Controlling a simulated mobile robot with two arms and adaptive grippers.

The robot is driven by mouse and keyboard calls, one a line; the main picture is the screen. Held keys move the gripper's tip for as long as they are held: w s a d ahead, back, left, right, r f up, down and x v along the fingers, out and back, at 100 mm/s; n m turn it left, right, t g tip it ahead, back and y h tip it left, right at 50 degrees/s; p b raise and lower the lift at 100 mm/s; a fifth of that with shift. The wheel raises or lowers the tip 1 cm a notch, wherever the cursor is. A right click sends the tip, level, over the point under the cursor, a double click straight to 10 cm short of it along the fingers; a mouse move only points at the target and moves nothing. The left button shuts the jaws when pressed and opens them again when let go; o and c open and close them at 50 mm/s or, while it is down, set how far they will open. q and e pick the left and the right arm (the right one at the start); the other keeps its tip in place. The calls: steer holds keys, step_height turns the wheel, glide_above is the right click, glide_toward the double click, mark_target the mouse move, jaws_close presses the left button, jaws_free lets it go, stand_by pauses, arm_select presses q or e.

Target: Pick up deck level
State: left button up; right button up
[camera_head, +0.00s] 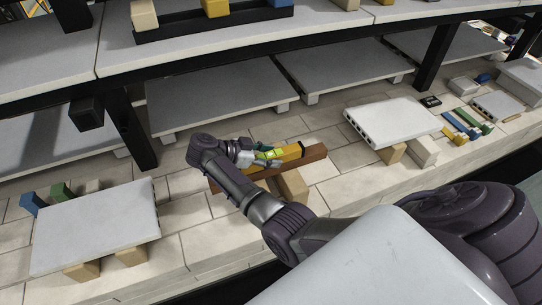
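A yellow level (291,153) with a bright green part lies along a brown bar (316,153) in the middle of the head view. The bar rests on tan blocks (293,184) on the pale brick deck. My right gripper (270,156) is at the left end of the level, with its fingers over or beside it. The fingers are small and overlap the level, so I cannot tell whether they are closed on it. My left gripper is not in view.
A white slab on blocks (95,228) stands at the left, and another perforated slab (392,122) at the right. Coloured blocks (466,124) lie farther right. Black posts (130,125) and raised grey shelves (222,95) close off the space behind.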

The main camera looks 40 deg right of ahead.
jaws_close()
steer(key=shift+r, duration=0.1)
